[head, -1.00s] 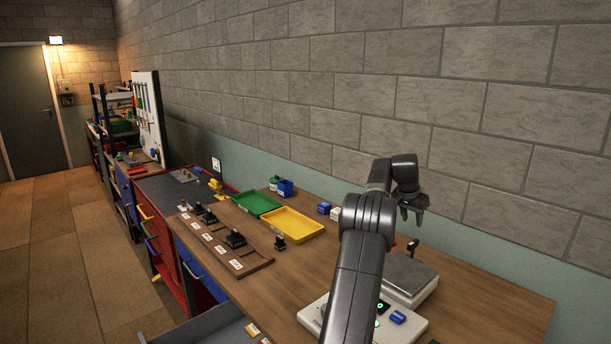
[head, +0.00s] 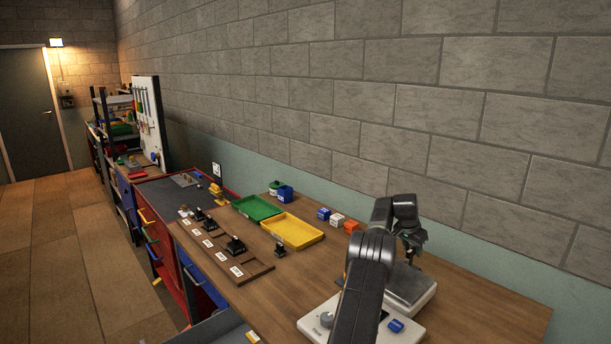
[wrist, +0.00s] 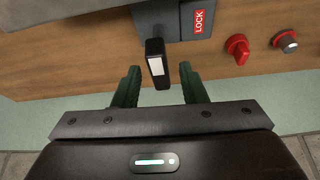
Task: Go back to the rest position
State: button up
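My gripper (head: 412,256) hangs above the back of the scale (head: 412,287), pointing down. In the wrist view my gripper (wrist: 160,88) is open, with its two dark green fingers apart. A black upright piece with a white face (wrist: 157,66) shows between the fingers; I see a gap on both sides of it. Beyond it is a grey plate with a red LOCK label (wrist: 198,22). The arm hides part of the scale's front panel (head: 318,320) in the head view.
A yellow tray (head: 292,231) and a green tray (head: 257,208) lie on the bench. Blue, white and orange blocks (head: 351,226) stand near the wall. A red knob (wrist: 238,48) is to the right in the wrist view. The right bench end is clear.

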jog(key=shift+a+r+m, duration=0.15)
jog(key=shift+m, duration=0.25)
jog(key=b+v, duration=0.3)
jog(key=v, duration=1.1)
jog(key=s+d+f+m+t+y+b, duration=0.4)
jog(key=s+d+m+t+b, duration=0.1)
jog(key=s+d+t+b, duration=0.1)
jog(key=shift+s+d+m+b, duration=0.3)
jog(key=shift+s+d+b, duration=0.6)
jog(key=shift+d, duration=0.85)
